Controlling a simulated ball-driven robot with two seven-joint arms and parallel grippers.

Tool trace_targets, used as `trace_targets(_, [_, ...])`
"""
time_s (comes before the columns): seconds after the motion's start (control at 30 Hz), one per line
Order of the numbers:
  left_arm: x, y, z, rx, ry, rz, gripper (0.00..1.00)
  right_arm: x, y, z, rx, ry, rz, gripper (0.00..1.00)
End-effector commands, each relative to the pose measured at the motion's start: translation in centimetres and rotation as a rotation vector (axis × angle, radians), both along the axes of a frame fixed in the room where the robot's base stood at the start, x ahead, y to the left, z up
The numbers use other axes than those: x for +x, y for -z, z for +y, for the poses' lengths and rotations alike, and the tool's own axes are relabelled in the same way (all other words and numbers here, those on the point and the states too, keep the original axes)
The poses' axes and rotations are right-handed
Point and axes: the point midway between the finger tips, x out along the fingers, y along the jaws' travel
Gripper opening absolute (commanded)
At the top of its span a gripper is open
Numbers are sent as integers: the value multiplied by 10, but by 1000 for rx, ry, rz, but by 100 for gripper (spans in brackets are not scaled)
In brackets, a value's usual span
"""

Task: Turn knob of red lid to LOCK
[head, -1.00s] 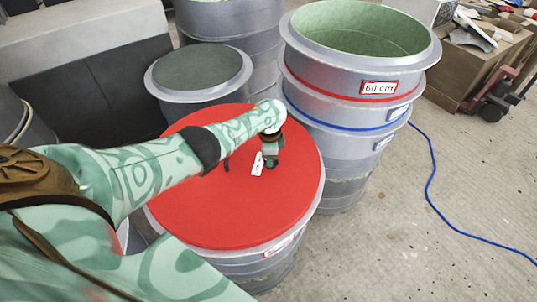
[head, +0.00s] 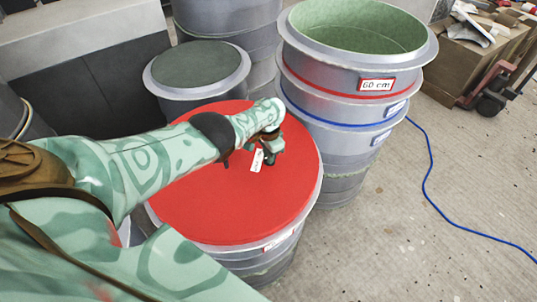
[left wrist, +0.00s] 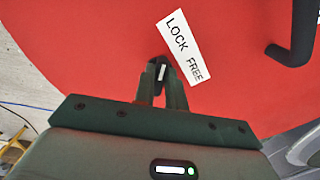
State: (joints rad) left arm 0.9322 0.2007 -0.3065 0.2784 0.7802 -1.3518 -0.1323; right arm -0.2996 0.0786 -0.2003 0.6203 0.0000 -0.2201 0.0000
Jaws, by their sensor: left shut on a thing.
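The red lid (head: 225,205) lies flat on a grey drum-shaped mould. A white label (head: 257,161) on the lid sits beside my left gripper (head: 271,155); in the left wrist view the label (left wrist: 184,45) reads LOCK at its upper end and FREE at its lower end. My left gripper (left wrist: 163,68) is shut on the knob (left wrist: 161,72), just left of FREE. A pale stripe on the knob runs roughly up and down in that view; I cannot tell which word it points to. The hand hides the knob in the head view. My right gripper is not in view.
A dark bent handle (left wrist: 297,45) stands on the lid beside the label. A stacked mould marked 60 cm (head: 330,75) rises close behind and right of the lid. A smaller grey mould (head: 197,75) stands behind. A blue hose (head: 430,170) crosses open floor at right.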

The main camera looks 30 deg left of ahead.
Motion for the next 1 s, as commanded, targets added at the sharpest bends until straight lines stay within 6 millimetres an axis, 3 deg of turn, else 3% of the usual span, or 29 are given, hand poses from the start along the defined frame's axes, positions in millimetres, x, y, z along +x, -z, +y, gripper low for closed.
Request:
trace_targets(0.37, [1, -1, 0, 0, -4, -2, 0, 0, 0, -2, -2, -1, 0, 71])
trace_targets(0.4, [1, -1, 0, 0, -4, -2, 24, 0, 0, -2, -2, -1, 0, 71])
trace_targets(0.47, [1, -1, 0, 0, -4, -2, 35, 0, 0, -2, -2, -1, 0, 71])
trace_targets(0.77, [0, -3, 0, 1, -3, -1, 35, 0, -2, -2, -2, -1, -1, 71])
trace_targets(0.87, [1, -15, 0, 0, -3, -3, 35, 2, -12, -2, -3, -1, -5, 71])
trace_targets(1.0, [1, -48, 0, 0, -4, -6, 35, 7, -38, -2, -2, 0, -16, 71])
